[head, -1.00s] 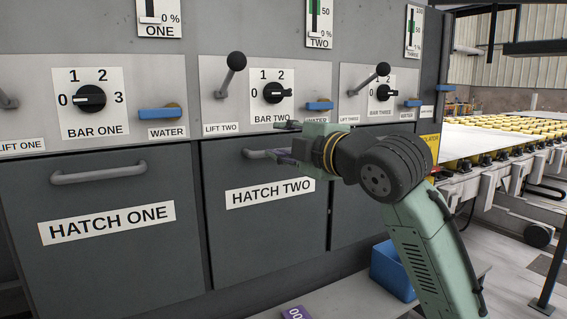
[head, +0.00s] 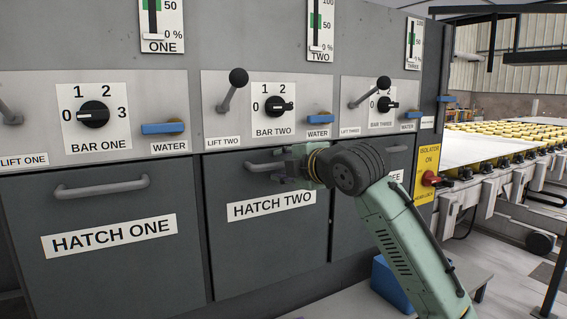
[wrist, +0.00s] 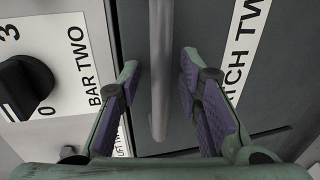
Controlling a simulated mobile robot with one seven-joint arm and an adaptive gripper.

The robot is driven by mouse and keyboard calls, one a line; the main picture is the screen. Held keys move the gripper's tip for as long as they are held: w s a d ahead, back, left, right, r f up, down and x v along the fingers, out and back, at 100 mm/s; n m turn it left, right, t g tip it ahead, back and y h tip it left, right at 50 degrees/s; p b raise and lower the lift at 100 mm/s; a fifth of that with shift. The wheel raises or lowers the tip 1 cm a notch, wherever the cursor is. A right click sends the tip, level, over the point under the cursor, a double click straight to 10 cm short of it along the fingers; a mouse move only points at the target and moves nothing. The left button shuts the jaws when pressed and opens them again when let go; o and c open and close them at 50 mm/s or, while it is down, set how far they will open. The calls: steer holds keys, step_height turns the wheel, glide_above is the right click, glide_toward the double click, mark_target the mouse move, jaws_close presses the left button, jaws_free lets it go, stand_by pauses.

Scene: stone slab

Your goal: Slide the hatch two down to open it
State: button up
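Hatch two (head: 230,265) is a dark grey panel with a white "HATCH TWO" label (head: 271,205); its top edge lies just under the lift and bar control panel, so it looks shut. Its grey bar handle (head: 258,168) sits near the top, its right part hidden behind my gripper (head: 282,166). In the wrist view the handle (wrist: 160,70) runs between my two purple-padded fingers (wrist: 160,64). The fingers stand apart on either side, with a gap showing to each. The handle's right end is hidden in the head view.
Above hatch two are the lift two lever (head: 232,90), the bar two knob (head: 277,106) and a blue water lever (head: 319,119). Hatch one (head: 60,215) is at left. A blue bin (head: 390,284) stands low at right. The floor before hatch two looks clear.

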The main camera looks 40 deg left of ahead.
steer(key=shift+c, duration=0.2)
jaws_close()
stand_by(0.7)
